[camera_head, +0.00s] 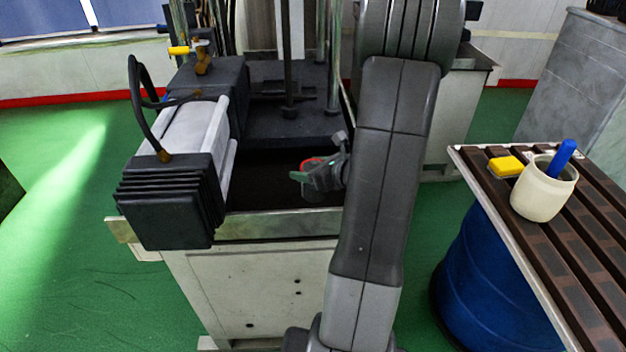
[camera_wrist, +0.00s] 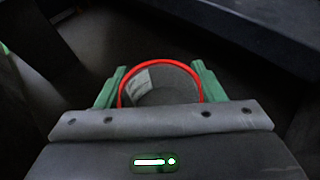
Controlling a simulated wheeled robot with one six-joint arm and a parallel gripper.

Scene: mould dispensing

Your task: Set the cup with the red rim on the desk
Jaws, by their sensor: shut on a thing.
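The cup with the red rim (camera_wrist: 165,86) is between the two green fingers of my gripper (camera_wrist: 160,88) in the wrist view. Its rim faces the wrist camera, and a pale patch shows inside it. In the head view a small part of the red rim (camera_head: 310,163) shows at my gripper (camera_head: 318,176), over the dark bed of the machine. My gripper is shut on the cup. The cup's lower part is hidden, so I cannot tell whether it touches the bed. The slatted brown desk (camera_head: 596,255) is at the right.
A cream pot (camera_head: 541,198) with a blue object (camera_head: 562,157) in it and a yellow block (camera_head: 505,166) stand on the desk. A blue barrel (camera_head: 490,275) is below it. The machine's black and white unit (camera_head: 172,190) is left of my gripper. Rods rise behind.

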